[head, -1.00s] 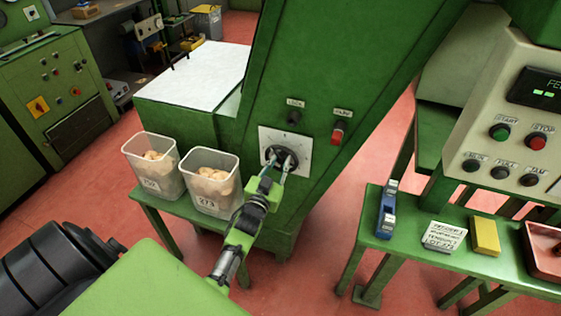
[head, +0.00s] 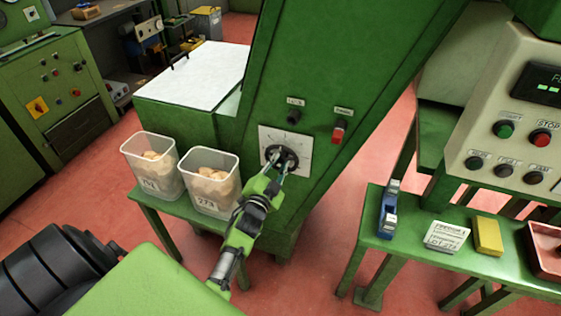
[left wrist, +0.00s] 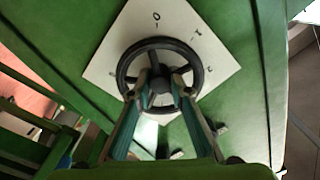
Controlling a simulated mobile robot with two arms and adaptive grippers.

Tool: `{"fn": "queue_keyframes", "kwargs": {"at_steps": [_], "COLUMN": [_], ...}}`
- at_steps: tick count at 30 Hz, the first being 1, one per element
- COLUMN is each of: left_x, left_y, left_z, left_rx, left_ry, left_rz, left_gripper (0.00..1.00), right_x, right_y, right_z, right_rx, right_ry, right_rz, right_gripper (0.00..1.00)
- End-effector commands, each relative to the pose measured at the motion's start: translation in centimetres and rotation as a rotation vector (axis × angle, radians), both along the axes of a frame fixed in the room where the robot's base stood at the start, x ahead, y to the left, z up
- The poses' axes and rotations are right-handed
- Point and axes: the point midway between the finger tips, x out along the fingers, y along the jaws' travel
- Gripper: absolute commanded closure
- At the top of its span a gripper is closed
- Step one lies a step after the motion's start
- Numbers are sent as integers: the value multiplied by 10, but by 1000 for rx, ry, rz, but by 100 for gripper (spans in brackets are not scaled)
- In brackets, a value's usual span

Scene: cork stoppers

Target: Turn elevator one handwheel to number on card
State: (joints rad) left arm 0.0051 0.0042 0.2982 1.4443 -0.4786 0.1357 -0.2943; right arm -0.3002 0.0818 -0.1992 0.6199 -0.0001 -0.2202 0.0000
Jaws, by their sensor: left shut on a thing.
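The black handwheel (head: 284,151) sits on a white square dial plate (head: 305,148) on the green elevator housing. My left gripper (head: 279,167) is shut on the handwheel. In the left wrist view its fingers (left wrist: 161,85) close on the wheel's middle, with the rim (left wrist: 193,57) around them. The dial plate (left wrist: 110,55) there shows marks that read 0, 1 and 2; any pointer on the wheel is unclear. A white card (head: 446,237) with black writing lies on the green bench at the right; its text is too blurred to read surely. My right gripper is not in view.
Two clear bins of corks (head: 152,167) (head: 209,183) stand left of the gripper. A lock knob (head: 293,117) and a red switch (head: 338,133) sit above the dial. A blue tool (head: 388,212) and a yellow block (head: 487,236) flank the card.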

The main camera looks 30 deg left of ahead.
Motion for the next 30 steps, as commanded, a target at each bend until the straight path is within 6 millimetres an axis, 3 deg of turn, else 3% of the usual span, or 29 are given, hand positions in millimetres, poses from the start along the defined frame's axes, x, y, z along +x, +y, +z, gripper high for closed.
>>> {"fn": "queue_keyframes", "kwargs": {"at_steps": [14, 15, 25, 30], "left_x": [0, 0, -1, -15], "left_y": [0, 0, 0, -4], "left_z": [0, 0, 0, -1], "left_rx": [14, 14, 14, 13], "left_ry": [3, 3, 3, 5], "left_rz": [0, 0, 0, -1], "left_gripper": [100, 74, 74, 74], "right_x": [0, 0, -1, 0], "right_y": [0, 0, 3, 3], "right_z": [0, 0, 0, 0], "right_rx": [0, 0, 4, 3], "right_ry": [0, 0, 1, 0], "right_rz": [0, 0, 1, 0], "right_gripper": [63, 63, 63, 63]}}
